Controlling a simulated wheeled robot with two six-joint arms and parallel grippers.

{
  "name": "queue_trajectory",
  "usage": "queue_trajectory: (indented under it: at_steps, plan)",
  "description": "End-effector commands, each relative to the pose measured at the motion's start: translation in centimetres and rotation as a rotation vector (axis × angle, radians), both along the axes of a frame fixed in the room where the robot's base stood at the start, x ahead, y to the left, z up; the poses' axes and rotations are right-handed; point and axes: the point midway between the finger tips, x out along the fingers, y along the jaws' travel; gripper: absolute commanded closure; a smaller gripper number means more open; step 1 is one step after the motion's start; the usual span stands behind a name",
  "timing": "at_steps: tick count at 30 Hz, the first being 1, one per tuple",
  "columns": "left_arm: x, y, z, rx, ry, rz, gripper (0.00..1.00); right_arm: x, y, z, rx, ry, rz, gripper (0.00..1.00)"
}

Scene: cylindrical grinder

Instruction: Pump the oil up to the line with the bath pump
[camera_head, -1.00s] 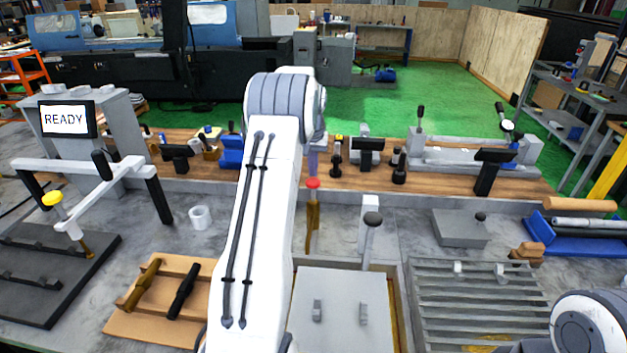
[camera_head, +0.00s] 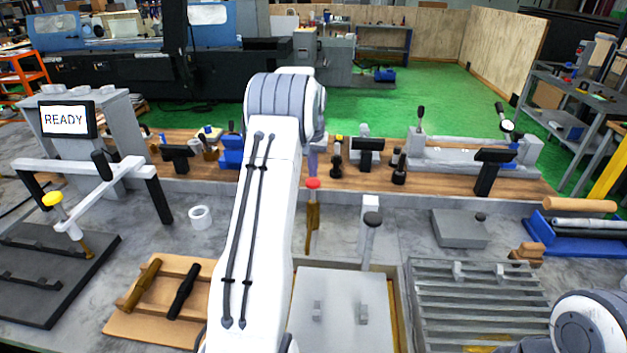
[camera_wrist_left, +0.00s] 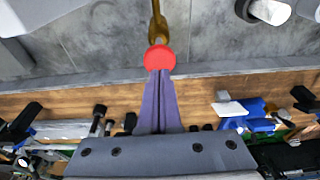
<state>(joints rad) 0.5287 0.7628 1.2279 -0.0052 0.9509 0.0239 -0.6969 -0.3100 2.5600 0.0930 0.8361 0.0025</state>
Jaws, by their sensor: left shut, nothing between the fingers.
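A red knob on a brass stem (camera_head: 313,184) stands behind the bath; it also shows in the wrist view (camera_wrist_left: 158,58). My left gripper (camera_head: 312,168) is shut and empty, its fingertips (camera_wrist_left: 158,75) right at the red knob; I cannot tell whether they touch. The bath (camera_head: 400,290) is a box with a grey lid (camera_head: 340,300) and a yellowish inner edge at its right. A dark-knobbed lever (camera_head: 372,220) rises at its back right. I cannot tell which handle is the bath pump. No oil line can be made out. My right gripper is out of view.
A slatted grey grate (camera_head: 480,295) lies right of the bath, and a wooden tray (camera_head: 165,290) lies left. A white ring (camera_head: 200,217) and a grey block (camera_head: 460,228) sit on the bench. A wooden shelf with several fixtures runs behind. The READY screen (camera_head: 65,119) stands left.

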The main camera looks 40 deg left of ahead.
Motion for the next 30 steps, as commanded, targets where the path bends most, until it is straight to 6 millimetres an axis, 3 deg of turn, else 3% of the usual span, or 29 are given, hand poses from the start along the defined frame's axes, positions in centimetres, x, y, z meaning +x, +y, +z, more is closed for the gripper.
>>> queue_trajectory:
  at_steps: [14,30]
  plan:
    - [0.0,0.0,-0.1,0.0,0.0,0.0,1.0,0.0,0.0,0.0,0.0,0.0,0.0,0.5]
    - [0.0,0.0,-1.9,-0.001,0.001,0.0,1.0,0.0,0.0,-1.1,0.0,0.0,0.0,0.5]
